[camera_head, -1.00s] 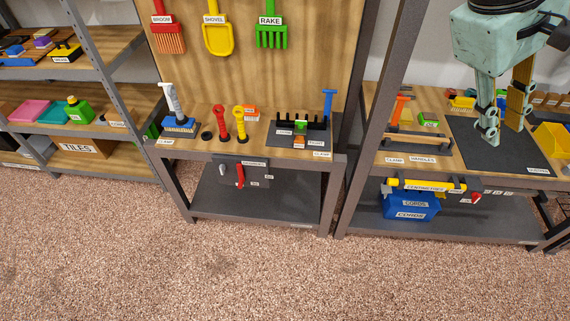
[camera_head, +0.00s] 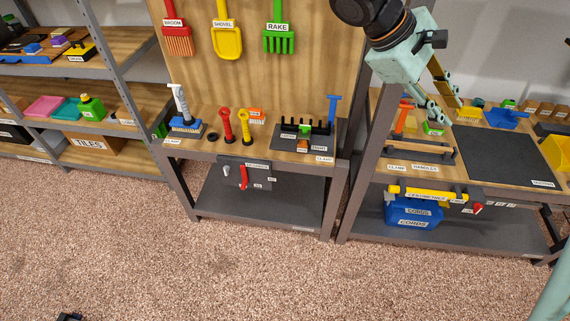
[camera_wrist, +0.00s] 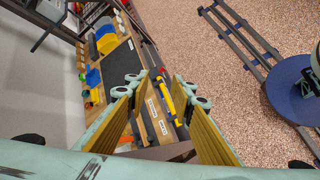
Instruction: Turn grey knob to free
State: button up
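A small pale grey knob (camera_head: 226,172) sits at the left of a dark panel (camera_head: 257,184) under the middle bench. A red lever (camera_head: 243,176) is beside it on the same panel. The panel's small labels are too small to read, so I cannot tell the knob's setting. My gripper (camera_head: 446,106) is above the right-hand bench, well to the right of the knob and higher. In the wrist view my gripper (camera_wrist: 161,88) has its two fingers apart with nothing between them. The grey knob cannot be made out in the wrist view.
The middle bench (camera_head: 275,153) holds brushes, handles and a black rack. A steel post (camera_head: 368,130) stands between it and the right-hand bench. A blue cords box (camera_head: 413,212) and a red knob (camera_head: 477,208) are below the right bench. The carpet (camera_head: 240,270) in front is mostly clear.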

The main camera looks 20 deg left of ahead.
jog(key=w+a+f+n+t+h+p, duration=0.1)
jog(key=w+a+f+n+t, duration=0.15)
jog(key=w+a+f, duration=0.4)
jog(key=w+a+f+n+t+h, duration=0.1)
jog(key=w+a+f+n+t, duration=0.15)
jog(key=a, duration=0.65)
jog(key=a+f+n+t+y+p, duration=0.15)
jog(key=a+f+n, duration=0.35)
jog(key=a, duration=0.5)
jog(key=a+f+n+t, duration=0.3)
jog(key=a+f, duration=0.5)
jog(key=a, duration=0.2)
jog(key=n+t+y+p, duration=0.2)
jog(key=n+t+y, duration=0.4)
jog(key=n+y, duration=0.7)
send_near(224, 169)
jog(key=shift+h, duration=0.25)
jog(key=s, duration=0.4)
jog(key=shift+s+d, duration=0.3)
jog(key=shift+d, duration=0.05)
jog(key=shift+w, duration=0.1)
jog(key=shift+w+a, duration=0.4)
jog(key=shift+w, duration=1.85)
jog(key=shift+w+a, duration=0.4)
jog(key=shift+w, duration=1.8)
jog(key=shift+w+a, duration=0.4)
jog(key=shift+w, duration=1.85)
